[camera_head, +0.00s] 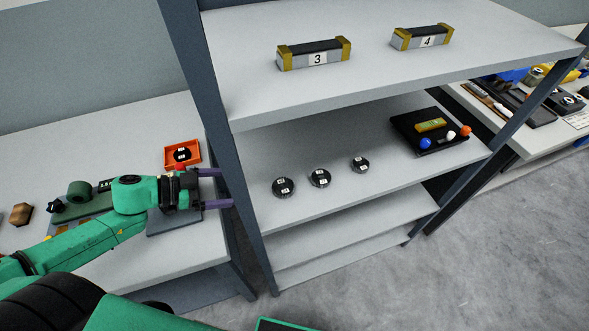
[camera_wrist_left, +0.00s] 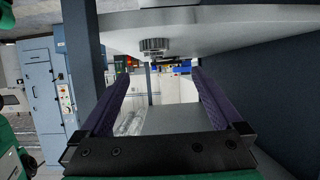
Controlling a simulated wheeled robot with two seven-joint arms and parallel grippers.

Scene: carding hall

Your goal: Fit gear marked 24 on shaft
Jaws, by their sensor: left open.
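Three dark gears with small white labels, a left one (camera_head: 283,187), a middle one (camera_head: 319,178) and a right one (camera_head: 359,165), lie in a row on the middle shelf (camera_head: 390,190). Their numbers are too small to read. My left gripper (camera_head: 222,188) is open and empty, left of the gears and beside the rack post. In the left wrist view, its spread fingers (camera_wrist_left: 158,77) frame free space, with one toothed gear (camera_wrist_left: 153,47) beyond them against a pale surface. I cannot make out the shaft for certain. My right gripper is not in view.
An orange tray (camera_head: 168,161) with a round dark part stands on the left table, near a green device (camera_head: 82,204). A dark box with coloured knobs (camera_head: 408,142) sits right of the gears. Bars marked 3 (camera_head: 318,59) and 4 (camera_head: 427,42) lie on the upper shelf.

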